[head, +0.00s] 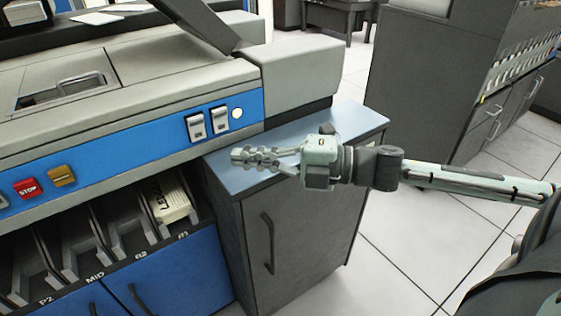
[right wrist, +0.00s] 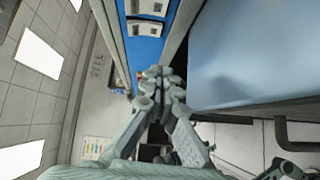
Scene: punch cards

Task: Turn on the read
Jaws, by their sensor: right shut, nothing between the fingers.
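A card-reading machine (head: 130,85) with a blue front panel (head: 165,133) stands at the left. Two grey rocker switches, a left one (head: 196,126) and a right one (head: 219,120), sit near the panel's right end. Their labels are too small to read. A round white light (head: 237,113) is beside them. The switches also show at the top of the right wrist view (right wrist: 145,28). My right gripper (head: 240,156) is shut and empty, below and just right of the switches, over the side cabinet's top. It looks apart from the switches. My left gripper is out of view.
A red STOP button (head: 27,188) and a yellow button (head: 62,175) are further left on the panel. A card stack (head: 168,200) sits in a slot below. The grey side cabinet (head: 290,240) is under my right gripper, its top bare.

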